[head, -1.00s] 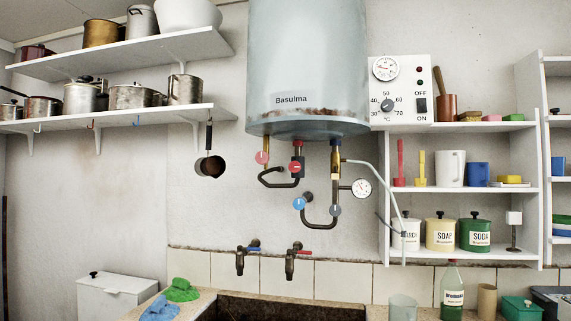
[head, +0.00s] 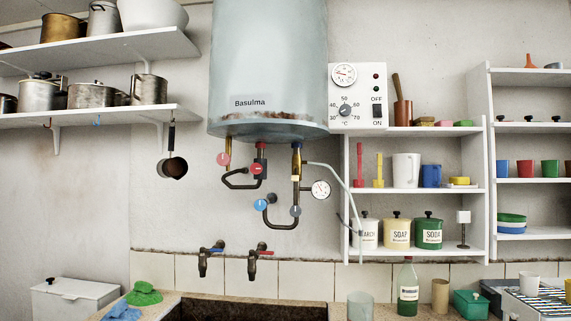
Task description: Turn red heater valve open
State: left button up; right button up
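The water heater (head: 268,65) hangs on the wall at upper centre, labelled Basulma. Under it on the pipes are two red round valves. One, paler red (head: 223,159), is at the left; the other, darker red (head: 257,169), is just right of it on a dark fitting. A blue valve (head: 261,205) and a grey-blue valve (head: 295,210) sit lower on the curved pipe. White marks show on the valve faces, too small to read surely. Neither of my grippers is in view.
A stone trough (head: 250,312) lies below two wall taps, one blue-handled (head: 208,258) and one red-handled (head: 256,259). A ladle (head: 172,165) hangs left of the pipes. A pressure gauge (head: 320,189) and a pale hose (head: 345,180) are right of them. Shelves flank both sides.

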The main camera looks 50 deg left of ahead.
aim_at(256, 169)
jog(key=i, duration=0.35)
jog(key=u, duration=1.05)
